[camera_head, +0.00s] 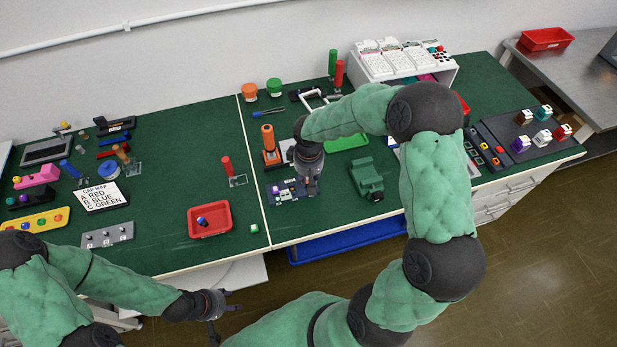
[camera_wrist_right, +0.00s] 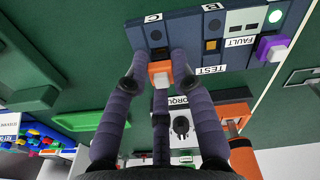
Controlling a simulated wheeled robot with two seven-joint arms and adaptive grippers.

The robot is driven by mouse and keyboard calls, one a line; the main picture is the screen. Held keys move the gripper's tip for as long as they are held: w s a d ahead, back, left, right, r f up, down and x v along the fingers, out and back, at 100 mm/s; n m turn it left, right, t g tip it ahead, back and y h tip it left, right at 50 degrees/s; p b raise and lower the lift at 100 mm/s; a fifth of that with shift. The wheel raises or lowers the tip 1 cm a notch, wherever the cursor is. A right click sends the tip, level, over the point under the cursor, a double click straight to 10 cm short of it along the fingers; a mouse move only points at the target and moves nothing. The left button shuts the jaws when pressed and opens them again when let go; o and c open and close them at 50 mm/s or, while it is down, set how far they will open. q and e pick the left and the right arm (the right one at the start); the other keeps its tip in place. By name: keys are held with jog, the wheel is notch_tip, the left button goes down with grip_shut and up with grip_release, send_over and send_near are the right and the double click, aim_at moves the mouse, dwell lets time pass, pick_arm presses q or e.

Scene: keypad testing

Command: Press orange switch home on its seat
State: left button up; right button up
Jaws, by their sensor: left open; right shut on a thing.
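My right gripper (camera_head: 309,193) is over the dark keypad panel (camera_head: 283,199) near the front edge of the green bench. In the right wrist view its fingers (camera_wrist_right: 160,74) are shut on the orange switch (camera_wrist_right: 160,67), which has a pale stem. The switch is at the edge of the panel (camera_wrist_right: 184,38), by the block marked C. Whether it touches its seat cannot be told; the seat under it is hidden. A purple switch (camera_wrist_right: 271,47) stands on the panel by the FAULT label. My left gripper (camera_head: 214,304) is open and empty, in front of the bench.
An orange tool (camera_head: 268,155) stands left of my right gripper. A green vise (camera_head: 366,178) stands to its right. A red tray (camera_head: 209,219) and a card stand (camera_head: 101,197) are on the left bench section.

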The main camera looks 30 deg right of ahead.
jog(key=shift+f, duration=0.35)
dwell(0.4)
jog(key=o, duration=0.9)
jog(key=r, duration=1.2)
jog(key=shift+s+a, duration=0.15)
jog(key=shift+s, duration=0.2)
